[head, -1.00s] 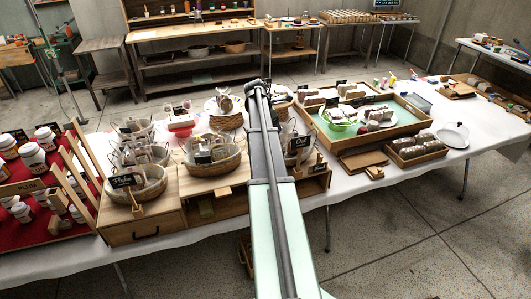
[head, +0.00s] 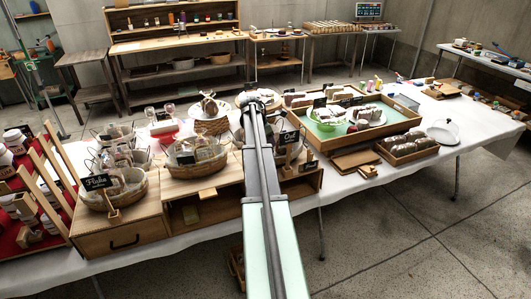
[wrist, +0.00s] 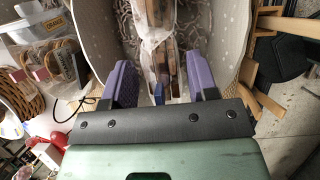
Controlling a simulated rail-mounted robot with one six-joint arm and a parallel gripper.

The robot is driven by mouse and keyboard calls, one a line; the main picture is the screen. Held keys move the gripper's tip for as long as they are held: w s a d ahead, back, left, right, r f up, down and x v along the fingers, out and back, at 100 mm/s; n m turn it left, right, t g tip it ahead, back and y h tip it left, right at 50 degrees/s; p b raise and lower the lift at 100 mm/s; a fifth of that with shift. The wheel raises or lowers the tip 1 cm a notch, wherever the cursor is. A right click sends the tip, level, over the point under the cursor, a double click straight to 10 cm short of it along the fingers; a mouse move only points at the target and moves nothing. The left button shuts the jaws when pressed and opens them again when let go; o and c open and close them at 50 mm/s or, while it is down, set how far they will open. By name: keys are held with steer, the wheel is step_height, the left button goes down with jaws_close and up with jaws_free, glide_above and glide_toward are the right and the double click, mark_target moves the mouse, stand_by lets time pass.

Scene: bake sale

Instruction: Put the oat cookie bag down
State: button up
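In the wrist view my gripper (wrist: 161,82) has two purple fingers standing well apart. Clear bags with brown contents (wrist: 158,50) lie between and beyond the fingers. I cannot tell whether the fingers press on a bag or only stand around it, nor which bag is the oat cookie bag. Below is a basket with a pale speckled liner (wrist: 232,35) and a patterned bottom. In the head view my own arm hides the gripper and most of the basket at it.
A basket of bags with a black sign (head: 125,187) stands left on a wooden riser (head: 115,232); another basket (head: 195,160) is nearer my arm. A tray with a green bowl (head: 345,118) and a brown-goods tray (head: 407,150) are right. A labelled container (wrist: 48,45) is left in the wrist view.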

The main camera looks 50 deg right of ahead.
steer(key=c, duration=0.5)
steer(key=shift+r, duration=0.1)
